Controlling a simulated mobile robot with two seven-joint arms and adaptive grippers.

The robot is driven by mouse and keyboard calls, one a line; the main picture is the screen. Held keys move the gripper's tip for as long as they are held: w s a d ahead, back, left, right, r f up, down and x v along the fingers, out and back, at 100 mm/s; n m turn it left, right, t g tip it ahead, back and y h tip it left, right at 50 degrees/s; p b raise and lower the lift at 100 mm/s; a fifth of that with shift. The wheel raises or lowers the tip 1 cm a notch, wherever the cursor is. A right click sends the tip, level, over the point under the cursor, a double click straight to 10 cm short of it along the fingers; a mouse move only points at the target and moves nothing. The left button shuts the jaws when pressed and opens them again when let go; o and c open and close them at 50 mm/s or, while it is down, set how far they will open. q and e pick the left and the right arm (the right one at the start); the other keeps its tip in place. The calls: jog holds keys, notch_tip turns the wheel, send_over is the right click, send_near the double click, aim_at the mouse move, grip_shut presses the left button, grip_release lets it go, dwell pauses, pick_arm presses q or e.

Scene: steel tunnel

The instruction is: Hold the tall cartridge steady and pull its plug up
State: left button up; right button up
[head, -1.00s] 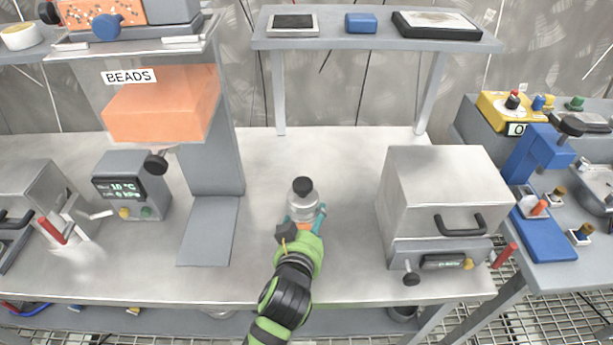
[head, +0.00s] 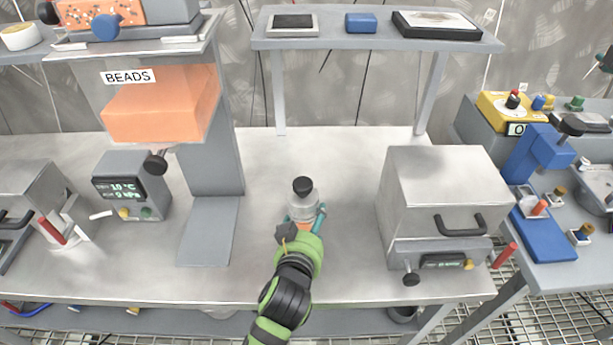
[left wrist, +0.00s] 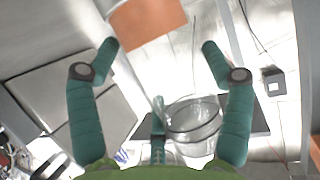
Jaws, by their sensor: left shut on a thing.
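The tall cartridge (head: 301,206) stands upright on the steel bench, a silvery cylinder with a dark plug (head: 302,186) in its top. My left gripper (head: 304,217) is shut around the cartridge's lower body, with teal fingers on both sides of it. The fingers and the green hand hide its base. In the left wrist view, the two main teal fingers (left wrist: 160,48) stand on either side of the picture, and a clear round body (left wrist: 193,120) shows between them. My right gripper cannot be made out.
A grey box with a black handle (head: 436,190) stands to the right. The orange BEADS hopper (head: 165,108) on its grey stand and a small display unit (head: 130,186) are to the left. A raised shelf (head: 375,42) spans the back. Bench around the cartridge is clear.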

jog(key=w+a+r+m+t+y, duration=0.1)
jog(key=w+a+r+m+y, duration=0.2)
jog(key=a+r, duration=0.85)
jog(key=n+g+y, duration=0.8)
jog(key=n+g, duration=0.1)
jog(key=g, duration=0.6)
send_over(303, 183)
jog(key=s+d, duration=0.2)
jog(key=d, duration=0.3)
notch_tip(303, 183, down, 22)
jog(key=x, duration=1)
jog(key=shift+a+f, duration=0.15)
jog(key=shift+a, duration=0.1)
jog(key=shift+w+a+f, duration=0.1)
jog(key=shift+a+f, duration=0.1)
jog(key=shift+f, duration=0.3)
